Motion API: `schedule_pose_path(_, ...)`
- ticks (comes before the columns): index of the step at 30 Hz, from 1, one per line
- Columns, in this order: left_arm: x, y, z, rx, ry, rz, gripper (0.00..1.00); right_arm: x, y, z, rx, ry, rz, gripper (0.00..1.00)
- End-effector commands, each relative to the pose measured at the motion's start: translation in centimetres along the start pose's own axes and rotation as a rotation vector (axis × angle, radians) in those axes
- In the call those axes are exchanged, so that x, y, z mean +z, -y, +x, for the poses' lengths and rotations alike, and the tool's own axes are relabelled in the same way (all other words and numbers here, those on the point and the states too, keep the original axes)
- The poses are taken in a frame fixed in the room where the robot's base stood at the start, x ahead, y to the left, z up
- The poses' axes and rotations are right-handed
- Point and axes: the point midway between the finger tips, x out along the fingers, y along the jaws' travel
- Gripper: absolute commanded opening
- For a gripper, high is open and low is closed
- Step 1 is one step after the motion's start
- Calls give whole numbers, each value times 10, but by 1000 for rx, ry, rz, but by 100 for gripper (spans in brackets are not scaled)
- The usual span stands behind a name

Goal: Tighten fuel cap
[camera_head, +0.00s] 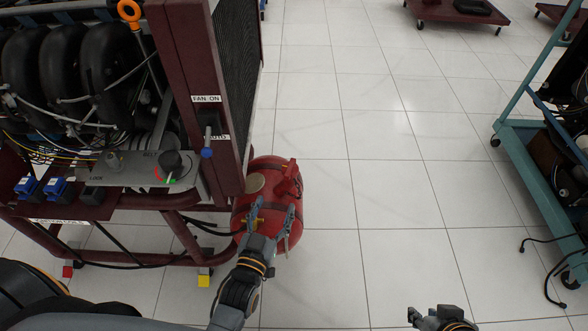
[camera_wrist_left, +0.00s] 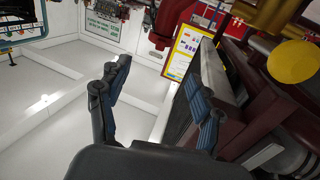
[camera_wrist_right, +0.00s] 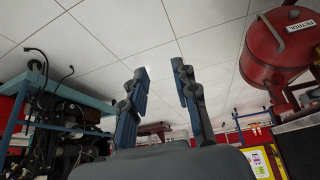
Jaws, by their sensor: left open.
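The red fuel tank (camera_head: 268,222) is at the right foot of the engine trainer. That view shows the tank marked PETROL (camera_wrist_right: 283,45).
The engine trainer (camera_head: 228,90) with dark red frame and control panel (camera_head: 130,170) stands left of the tank. A teal frame trainer (camera_head: 530,160) is at the right, with black cables on the floor. White tiled floor (camera_head: 400,180) between them is free.

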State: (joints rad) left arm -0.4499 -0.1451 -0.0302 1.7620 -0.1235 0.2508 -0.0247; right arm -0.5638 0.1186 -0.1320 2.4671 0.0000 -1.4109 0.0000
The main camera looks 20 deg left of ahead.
Motion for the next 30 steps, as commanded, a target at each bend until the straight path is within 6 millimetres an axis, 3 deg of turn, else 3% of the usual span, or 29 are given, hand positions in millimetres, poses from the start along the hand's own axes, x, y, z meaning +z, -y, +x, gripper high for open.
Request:
schedule_pose_path(5,-3,0,14,-2,-12,0,66,-13,1,1,-3,-62,-2,29)
schedule_pose_path(14,-2,0,69,-1,-10,-1,66,-72,9,2,-19,-343,-9,29)
schedule_pose_path(24,-2,0,121,-1,-8,0,66,-133,18,-18,-38,-664,-12,29)
schedule_pose_path(30,-2,0,135,0,-6,0,66,-150,21,-29,-45,-765,-12,29)
